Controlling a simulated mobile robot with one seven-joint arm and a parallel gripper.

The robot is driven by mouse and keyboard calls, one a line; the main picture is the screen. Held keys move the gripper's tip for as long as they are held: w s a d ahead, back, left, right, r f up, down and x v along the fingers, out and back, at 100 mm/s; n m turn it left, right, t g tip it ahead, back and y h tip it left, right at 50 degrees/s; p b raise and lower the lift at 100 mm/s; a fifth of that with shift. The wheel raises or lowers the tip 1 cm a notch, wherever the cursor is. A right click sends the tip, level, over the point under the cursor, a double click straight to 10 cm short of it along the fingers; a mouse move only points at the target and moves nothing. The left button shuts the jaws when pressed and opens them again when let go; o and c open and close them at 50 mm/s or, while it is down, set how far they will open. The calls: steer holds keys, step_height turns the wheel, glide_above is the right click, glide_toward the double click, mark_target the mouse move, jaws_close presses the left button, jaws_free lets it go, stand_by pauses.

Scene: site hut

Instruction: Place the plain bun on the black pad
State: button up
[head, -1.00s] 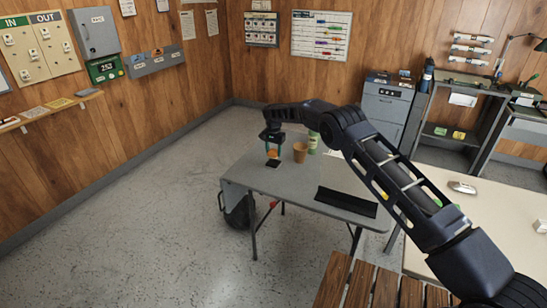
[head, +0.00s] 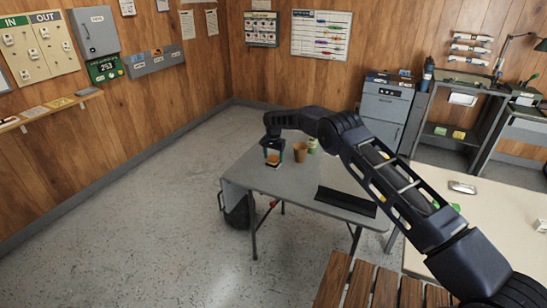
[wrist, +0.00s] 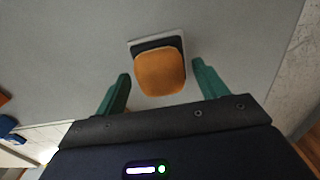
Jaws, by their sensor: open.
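The plain bun (head: 273,160), orange-brown, sits on the black pad (head: 272,167) near the grey table's far-left part. In the wrist view the bun (wrist: 160,72) covers most of the pad (wrist: 152,44), whose dark top and pale edge show behind it. My gripper (head: 273,154) is just above and around the bun. In the wrist view its teal fingers (wrist: 161,70) are spread, one on each side, with gaps between them and the bun. The part of the pad under the bun is hidden.
A brown cup (head: 300,152) stands right of the bun, with a green-and-white bottle (head: 312,146) behind it, partly hidden by my arm. A long black strip (head: 346,202) lies at the table's front right. The grey table (head: 270,183) is clear in front of the pad.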

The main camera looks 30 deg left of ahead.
mark_target(274, 156)
step_height(274, 156, up, 12)
stand_by(0.6)
steer(key=shift+r, duration=0.15)
